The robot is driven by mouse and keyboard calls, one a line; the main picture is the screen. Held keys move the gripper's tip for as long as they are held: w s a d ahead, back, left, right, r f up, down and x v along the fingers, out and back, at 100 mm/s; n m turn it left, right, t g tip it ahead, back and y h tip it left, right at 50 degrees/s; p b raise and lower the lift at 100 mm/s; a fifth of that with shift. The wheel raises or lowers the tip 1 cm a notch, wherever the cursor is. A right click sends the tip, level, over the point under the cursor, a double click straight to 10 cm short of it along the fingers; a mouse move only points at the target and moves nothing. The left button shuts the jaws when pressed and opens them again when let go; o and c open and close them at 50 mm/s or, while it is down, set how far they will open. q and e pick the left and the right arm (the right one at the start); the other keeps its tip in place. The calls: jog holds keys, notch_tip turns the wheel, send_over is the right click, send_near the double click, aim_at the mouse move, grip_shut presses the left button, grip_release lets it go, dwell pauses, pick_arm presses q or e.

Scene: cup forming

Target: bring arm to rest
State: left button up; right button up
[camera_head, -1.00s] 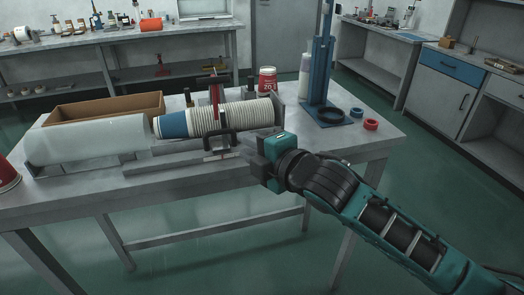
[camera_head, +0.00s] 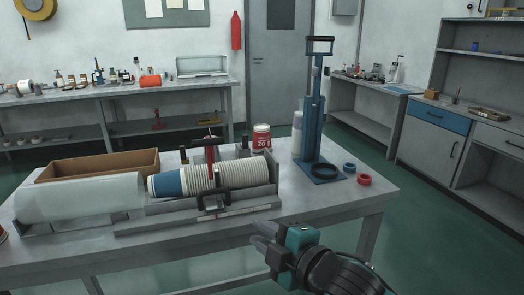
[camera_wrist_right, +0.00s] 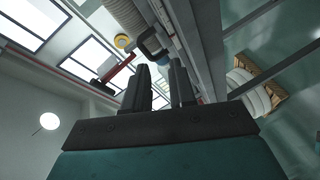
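My right gripper (camera_head: 260,236) is in front of the table's near edge, pointing left in the head view. In the right wrist view its two dark fingers (camera_wrist_right: 160,85) stand apart with nothing between them. The gripper is clear of the stack of ribbed cups (camera_head: 232,173), which lies on its side in a metal holder with a black-handled clamp (camera_head: 213,202). My left gripper is in neither view.
The table (camera_head: 330,203) holds a clear cylinder (camera_head: 80,198), a cardboard box (camera_head: 95,167), a blue press stand (camera_head: 313,130), a red-and-white can (camera_head: 262,137), and a blue ring (camera_head: 349,168) and a red ring (camera_head: 364,179). The floor right of the table is clear.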

jog(key=s+d+f+m+h, duration=0.2)
jog(key=s+d+f+m, duration=0.4)
jog(key=f, duration=0.2)
jog(key=s+d+f+m+g+h, duration=0.1)
jog(key=s+d+f+m+h, duration=0.2)
jog(key=f, duration=0.6)
jog(key=s+d+f+m+h, duration=0.2)
jog(key=s+d+f+m, duration=0.6)
jog(key=s+f+m, duration=0.1)
jog(key=shift+d+m+g+h, duration=0.3)
jog(key=shift+d+m+h, duration=0.05)
jog(key=shift+m+h, duration=0.05)
